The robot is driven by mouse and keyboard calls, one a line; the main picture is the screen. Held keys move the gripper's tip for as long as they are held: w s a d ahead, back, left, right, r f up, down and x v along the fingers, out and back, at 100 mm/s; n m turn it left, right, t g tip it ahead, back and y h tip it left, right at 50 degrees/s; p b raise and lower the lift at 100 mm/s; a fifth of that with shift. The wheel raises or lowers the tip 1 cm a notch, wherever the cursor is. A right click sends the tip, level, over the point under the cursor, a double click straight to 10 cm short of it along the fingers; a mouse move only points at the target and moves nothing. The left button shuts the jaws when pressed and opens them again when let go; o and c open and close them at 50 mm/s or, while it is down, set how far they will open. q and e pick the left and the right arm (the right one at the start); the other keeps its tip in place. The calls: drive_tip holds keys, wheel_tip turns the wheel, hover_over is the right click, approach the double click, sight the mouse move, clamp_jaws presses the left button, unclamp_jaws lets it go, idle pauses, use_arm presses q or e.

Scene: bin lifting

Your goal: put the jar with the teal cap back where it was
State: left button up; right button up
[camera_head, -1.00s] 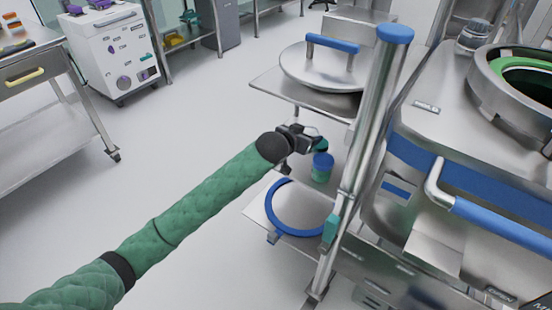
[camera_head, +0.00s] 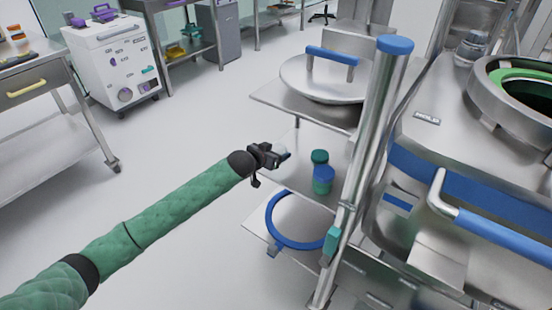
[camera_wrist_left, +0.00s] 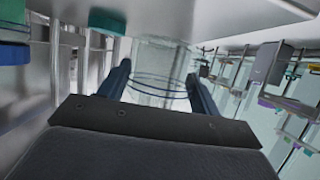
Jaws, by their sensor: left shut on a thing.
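My left gripper (camera_head: 278,154) is shut on a clear jar (camera_wrist_left: 160,68), seen between the two fingers in the left wrist view. In the head view only a small pale, bluish part of it shows past the fingers. Its cap cannot be made out. It is held in the air, left of the middle shelf (camera_head: 298,148) of the steel rack. On that shelf stand a jar with a dark teal-green cap (camera_head: 320,156) and, in front of it, a jar with a blue cap (camera_head: 323,172) and teal body. My gripper is apart from both. My right gripper is not in view.
A steel post (camera_head: 372,130) rises right of the jars. The upper shelf (camera_head: 268,91) carries a round lid with a blue handle (camera_head: 333,56). A blue ring (camera_head: 270,222) lies on the lower shelf. The floor left of the rack is open.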

use_arm(q)
drive_tip(key=shift+f, duration=1.35)
drive_tip(key=o, duration=1.3)
drive_tip(key=shift+f, duration=0.15)
drive_tip(key=shift+p+v, duration=0.3)
drive_tip(key=shift+v, duration=5.75)
